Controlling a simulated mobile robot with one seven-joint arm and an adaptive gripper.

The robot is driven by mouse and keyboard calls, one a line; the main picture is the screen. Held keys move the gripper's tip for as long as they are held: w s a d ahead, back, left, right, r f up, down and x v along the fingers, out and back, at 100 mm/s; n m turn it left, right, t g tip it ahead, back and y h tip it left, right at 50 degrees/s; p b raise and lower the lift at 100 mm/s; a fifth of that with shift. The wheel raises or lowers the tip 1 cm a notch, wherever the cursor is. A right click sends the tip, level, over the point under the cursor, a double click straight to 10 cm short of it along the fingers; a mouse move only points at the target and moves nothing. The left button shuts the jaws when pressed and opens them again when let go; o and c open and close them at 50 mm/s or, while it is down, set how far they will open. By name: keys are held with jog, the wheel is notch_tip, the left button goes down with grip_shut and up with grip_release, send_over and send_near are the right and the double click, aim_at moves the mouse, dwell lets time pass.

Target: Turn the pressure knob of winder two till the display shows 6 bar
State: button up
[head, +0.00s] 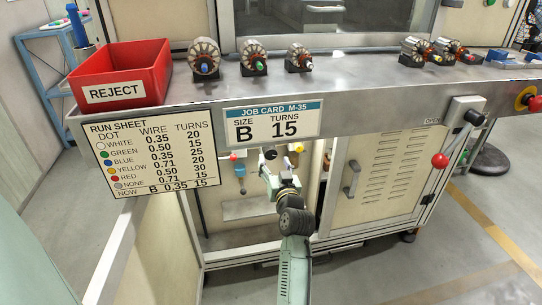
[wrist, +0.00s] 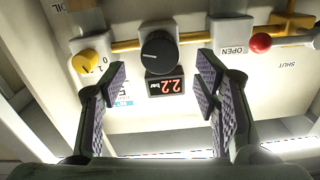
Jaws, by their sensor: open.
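The black pressure knob (wrist: 158,50) is on a pale panel at the top middle of the wrist view, with a white line mark. Below it the small display (wrist: 165,87) shows 2.2 bar in red, upside down in this view. My gripper (wrist: 161,66) is open, its two padded fingers on either side of the knob and display in the picture, with visible gaps to the knob. Nothing is between the pads. In the head view my gripper (head: 269,178) reaches into the open bay under the bench, where the display cannot be read.
A yellow knob (wrist: 88,62) sits left of the pressure knob in the wrist view. A red ball (wrist: 260,43) and an OPEN/SHUT lever are at right. A cabinet door (head: 375,180) stands right of the bay. The bench above carries a red reject bin (head: 122,72) and several armatures.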

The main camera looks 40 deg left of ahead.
aim_at(271, 154)
jog(key=b+x, duration=0.1)
jog(key=x, duration=0.4)
jog(key=shift+w+a, duration=0.3)
jog(key=shift+c, duration=0.3)
jog(key=c, duration=1.1)
